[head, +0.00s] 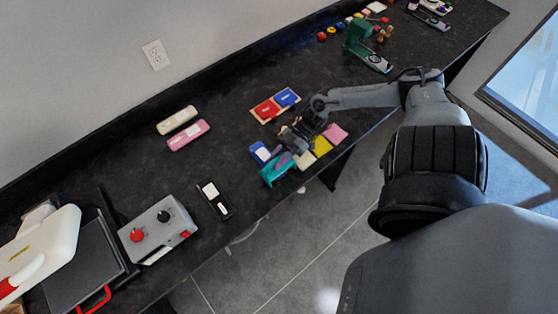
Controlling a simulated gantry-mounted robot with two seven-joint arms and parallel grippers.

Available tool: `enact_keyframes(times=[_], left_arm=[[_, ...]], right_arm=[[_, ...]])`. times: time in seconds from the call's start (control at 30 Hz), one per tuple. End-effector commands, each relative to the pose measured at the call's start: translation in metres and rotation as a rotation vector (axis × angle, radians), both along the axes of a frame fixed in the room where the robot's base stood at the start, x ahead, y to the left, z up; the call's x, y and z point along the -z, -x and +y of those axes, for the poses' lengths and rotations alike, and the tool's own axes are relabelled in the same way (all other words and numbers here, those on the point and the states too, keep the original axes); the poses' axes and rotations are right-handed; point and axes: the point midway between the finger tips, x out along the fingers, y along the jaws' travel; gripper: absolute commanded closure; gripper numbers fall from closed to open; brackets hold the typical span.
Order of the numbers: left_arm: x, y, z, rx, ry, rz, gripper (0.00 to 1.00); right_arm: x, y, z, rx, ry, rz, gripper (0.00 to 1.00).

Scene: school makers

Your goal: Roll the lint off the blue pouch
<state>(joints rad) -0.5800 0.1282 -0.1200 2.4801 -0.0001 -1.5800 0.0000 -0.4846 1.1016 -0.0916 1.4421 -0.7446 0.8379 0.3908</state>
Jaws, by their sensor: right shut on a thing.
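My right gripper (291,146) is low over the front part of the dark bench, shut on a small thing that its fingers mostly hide. A grey-purple piece (283,160) shows just below the fingers; I cannot tell whether it is the held thing. A small blue item with a white patch (260,153), perhaps the blue pouch, lies just left of the gripper. A teal item (275,171) lies below it, close to the bench's front edge. A labelled blue square (287,97) lies beside a red one behind the gripper. No lint can be made out. My left gripper is out of view.
Yellow (322,146) and pink (336,133) pieces lie right of the gripper. The red square (266,110) shares a tan board with the blue one. A grey control box (158,232) and a press (80,262) stand at left. A green device (362,46) stands farther back.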

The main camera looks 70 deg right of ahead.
Motion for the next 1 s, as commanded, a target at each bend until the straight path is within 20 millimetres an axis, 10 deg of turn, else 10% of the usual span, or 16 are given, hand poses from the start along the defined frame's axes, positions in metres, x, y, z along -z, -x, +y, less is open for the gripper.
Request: enact_keyframes(times=[1.0], left_arm=[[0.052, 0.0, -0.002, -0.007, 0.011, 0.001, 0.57]], right_arm=[[0.004, -0.052, -0.032, 0.001, 0.002, 0.002, 1.0]])
